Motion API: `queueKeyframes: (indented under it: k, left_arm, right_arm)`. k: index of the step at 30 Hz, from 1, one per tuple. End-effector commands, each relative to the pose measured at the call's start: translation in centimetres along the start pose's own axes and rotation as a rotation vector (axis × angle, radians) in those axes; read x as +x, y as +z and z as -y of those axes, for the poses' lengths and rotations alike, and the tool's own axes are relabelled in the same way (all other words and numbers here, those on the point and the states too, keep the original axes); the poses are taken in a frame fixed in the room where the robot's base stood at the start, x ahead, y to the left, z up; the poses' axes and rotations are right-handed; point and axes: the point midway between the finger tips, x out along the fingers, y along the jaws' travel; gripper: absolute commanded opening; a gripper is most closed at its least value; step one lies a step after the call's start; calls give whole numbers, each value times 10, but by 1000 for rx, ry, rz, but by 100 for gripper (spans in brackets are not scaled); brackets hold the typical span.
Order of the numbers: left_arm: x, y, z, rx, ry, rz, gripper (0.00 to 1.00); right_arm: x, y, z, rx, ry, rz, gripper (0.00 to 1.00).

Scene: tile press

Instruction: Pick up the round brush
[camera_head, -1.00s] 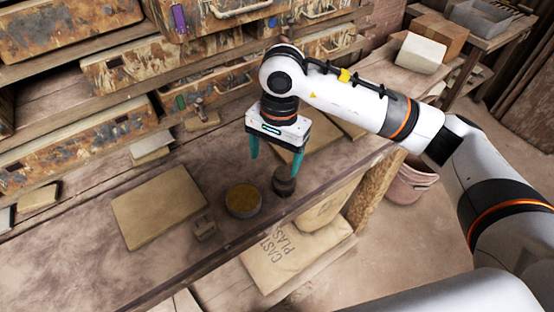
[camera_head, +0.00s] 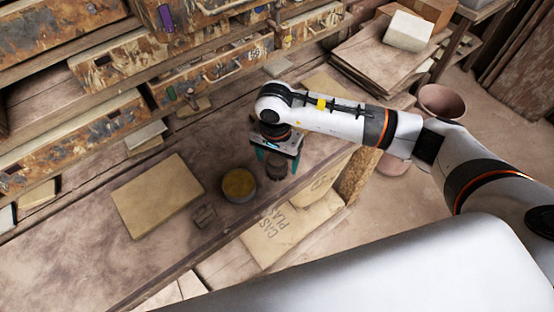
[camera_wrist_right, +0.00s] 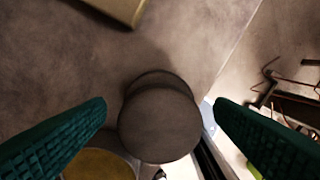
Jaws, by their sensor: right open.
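The round brush (camera_head: 276,168) is a dark, short cylinder standing on the bench near its front edge. In the right wrist view its round dark top (camera_wrist_right: 160,125) lies between the two teal fingers. My right gripper (camera_head: 276,160) points down over it, with a finger on each side. The right gripper (camera_wrist_right: 160,120) is open, and gaps show between each finger and the brush. The lower part of the brush is partly hidden in the head view. My left gripper is not in view.
A round tin with yellow contents (camera_head: 239,184) stands close to the left of the brush. A small block (camera_head: 205,215) and a flat tan board (camera_head: 157,195) lie further left. The bench's front edge is close, with a plaster bag (camera_head: 275,235) below.

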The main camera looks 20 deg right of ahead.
Motion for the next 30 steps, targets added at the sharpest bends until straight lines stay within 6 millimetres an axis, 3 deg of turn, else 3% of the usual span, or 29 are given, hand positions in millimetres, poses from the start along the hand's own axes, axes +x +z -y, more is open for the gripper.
queueKeyframes:
  k: [4, 11, 20, 30]
  left_arm:
    - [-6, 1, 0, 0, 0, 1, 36]
    - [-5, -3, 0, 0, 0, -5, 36]
    - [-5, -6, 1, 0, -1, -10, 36]
    - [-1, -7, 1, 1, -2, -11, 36]
  right_arm:
    - [13, 0, -1, 0, 0, 0, 77]
    - [16, 0, -1, -1, 1, 1, 77]
    - [15, 0, -1, -1, 1, 1, 30]
    - [8, 1, -2, 1, 5, 2, 28]
